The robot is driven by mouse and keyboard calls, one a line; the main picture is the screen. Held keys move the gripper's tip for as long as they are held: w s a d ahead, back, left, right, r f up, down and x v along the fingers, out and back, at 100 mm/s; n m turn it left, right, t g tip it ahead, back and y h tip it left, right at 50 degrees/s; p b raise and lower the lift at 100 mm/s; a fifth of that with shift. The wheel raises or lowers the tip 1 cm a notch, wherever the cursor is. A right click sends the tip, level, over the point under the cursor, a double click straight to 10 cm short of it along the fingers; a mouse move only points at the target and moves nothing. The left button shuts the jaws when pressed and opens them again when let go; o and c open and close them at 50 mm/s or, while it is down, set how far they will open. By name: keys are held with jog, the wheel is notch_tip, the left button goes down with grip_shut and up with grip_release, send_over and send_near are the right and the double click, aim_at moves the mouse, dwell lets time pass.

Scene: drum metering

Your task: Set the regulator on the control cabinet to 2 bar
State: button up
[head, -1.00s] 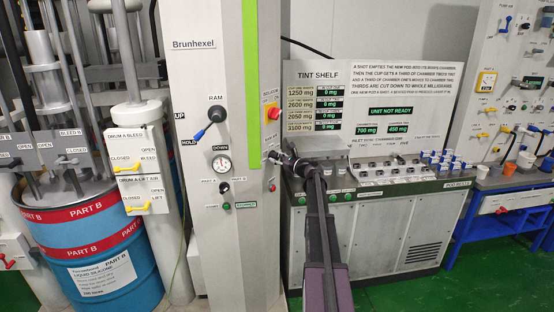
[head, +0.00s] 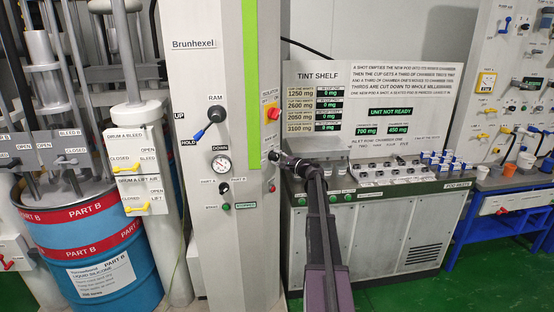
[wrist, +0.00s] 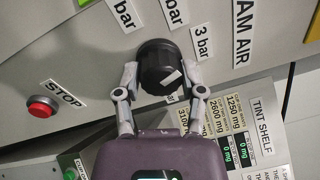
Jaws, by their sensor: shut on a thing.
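The regulator is a round black knob (wrist: 160,67) on the grey panel of the control cabinet (head: 208,120), beside the RAM AIR label (wrist: 243,30). My gripper (wrist: 163,88) is shut on the knob, one finger on each side of it. A short white mark on the knob lies slanted toward its lower right in the wrist view. A 3 bar label (wrist: 203,42) sits to the knob's upper right. Two more bar labels lie above, their figures cut off or hard to read. Another label under the knob is mostly hidden. In the head view my gripper (head: 276,157) is at the cabinet's right side.
A red STOP button (wrist: 41,107) is left of the knob. A red isolator switch (head: 272,113) is higher on the cabinet side. The blue drum (head: 95,260) is at left.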

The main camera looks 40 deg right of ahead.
jog(key=n, duration=0.5)
jog(key=shift+w+d+r+n+y, duration=0.2)
jog(key=shift+w+n+y, duration=0.1)
jog(key=shift+n, duration=0.1)
jog(key=o, duration=1.1)
jog(key=shift+a, duration=0.1)
jog(key=shift+o, duration=0.2)
jog(key=shift+f, duration=0.15)
jog(key=shift+s, duration=0.1)
jog(key=shift+s+a+m, duration=0.1)
jog(key=shift+m, duration=0.3)
